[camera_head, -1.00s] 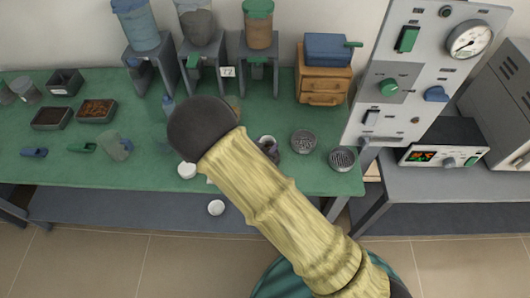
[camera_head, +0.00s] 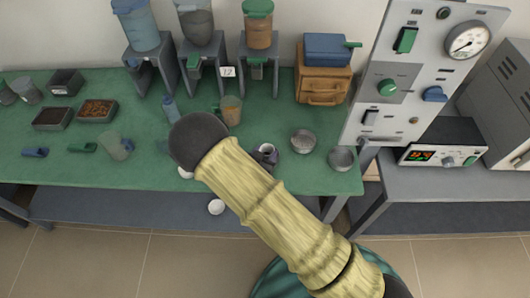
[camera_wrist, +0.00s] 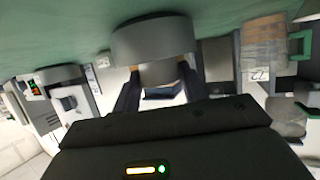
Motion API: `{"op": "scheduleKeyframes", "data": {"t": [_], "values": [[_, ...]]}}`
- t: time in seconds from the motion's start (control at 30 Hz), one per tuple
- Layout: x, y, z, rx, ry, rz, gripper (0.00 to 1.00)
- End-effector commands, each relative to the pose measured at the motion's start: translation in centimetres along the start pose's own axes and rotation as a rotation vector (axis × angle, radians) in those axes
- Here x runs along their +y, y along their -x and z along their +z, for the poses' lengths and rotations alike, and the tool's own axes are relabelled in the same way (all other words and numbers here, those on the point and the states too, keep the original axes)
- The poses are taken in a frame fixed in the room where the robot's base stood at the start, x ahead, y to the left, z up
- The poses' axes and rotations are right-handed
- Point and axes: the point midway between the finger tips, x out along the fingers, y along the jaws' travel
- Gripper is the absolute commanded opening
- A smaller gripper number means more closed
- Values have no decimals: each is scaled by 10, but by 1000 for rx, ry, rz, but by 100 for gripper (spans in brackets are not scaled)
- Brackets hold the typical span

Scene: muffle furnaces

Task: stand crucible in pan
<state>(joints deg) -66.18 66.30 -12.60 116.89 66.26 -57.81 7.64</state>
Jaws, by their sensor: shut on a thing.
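In the wrist view, which is upside down, my gripper (camera_wrist: 160,76) has its two dark fingers on either side of a pale beige thing, apparently the crucible (camera_wrist: 160,72). A wide grey round-walled dish, which looks like a pan (camera_wrist: 154,38), is right by the fingertips and covers part of the pale thing. I cannot tell whether the crucible is inside it or behind it. In the head view my arm hides most of the gripper; a small pale-rimmed, dark round thing (camera_head: 266,150) shows beside the arm. Two grey round dishes (camera_head: 303,142) (camera_head: 342,159) stand to its right.
A wooden drawer box (camera_head: 323,86) stands behind, a control panel (camera_head: 400,90) to the right. A white round piece (camera_head: 216,207) lies below the front edge.

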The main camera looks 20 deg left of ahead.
Motion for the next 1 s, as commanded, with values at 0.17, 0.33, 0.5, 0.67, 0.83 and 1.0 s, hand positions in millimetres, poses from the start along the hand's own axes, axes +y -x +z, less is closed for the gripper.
{"op": "scheduleKeyframes", "data": {"t": [0.17,0.33,0.5,0.67,0.83,1.0], "values": [[0,-2,4,0,0,0,21],[0,-1,3,0,0,0,65],[0,-1,3,0,0,0,65],[0,0,-1,0,0,0,65],[-1,18,1,-2,0,-2,65],[-1,50,2,-2,1,-3,65]]}}
